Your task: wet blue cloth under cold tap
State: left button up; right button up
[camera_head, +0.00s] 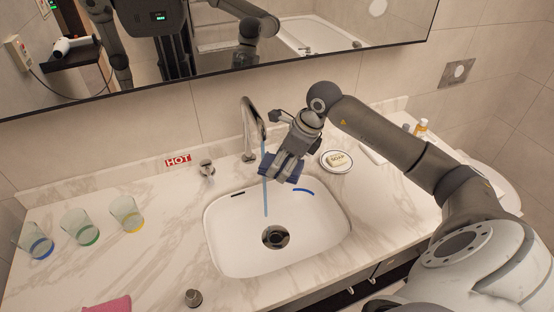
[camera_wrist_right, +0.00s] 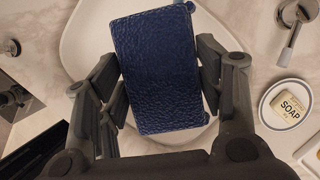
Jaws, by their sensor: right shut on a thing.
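The blue cloth (camera_head: 279,168) is a dark blue, textured rectangle above the back of the white basin (camera_head: 225,240). My right gripper (camera_head: 291,160) is shut on it; the right wrist view shows the cloth (camera_wrist_right: 160,75) between the fingers. The curved metal tap (camera_head: 248,128) stands behind the basin. A thin blue water stream (camera_head: 266,195) falls from it toward the drain (camera_head: 275,237). The stream overlaps the cloth's left end in the head view; I cannot tell if they touch. A knob (camera_head: 207,167) stands beside a red HOT label (camera_head: 178,160). My left gripper is not directly in view.
A soap dish (camera_head: 336,168) with a soap bar (camera_head: 337,160) sits right of the gripper. Three glasses, blue-banded (camera_head: 36,242), green-banded (camera_head: 80,228) and yellow-banded (camera_head: 127,214), stand at left. A pink cloth (camera_head: 107,305) lies at the front. A mirror (camera_head: 215,65) spans the back wall.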

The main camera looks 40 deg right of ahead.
jog(key=s, duration=0.1)
jog(key=s+a+b, duration=0.1)
jog(key=s, duration=0.2)
jog(key=shift+s+a, duration=0.15)
jog(key=shift+a, duration=0.1)
dwell(1.3)
jog(key=s+a+r+b, duration=0.1)
jog(key=s+r, duration=0.3)
jog(key=shift+s+a, duration=0.3)
jog(key=shift+s, duration=0.05)
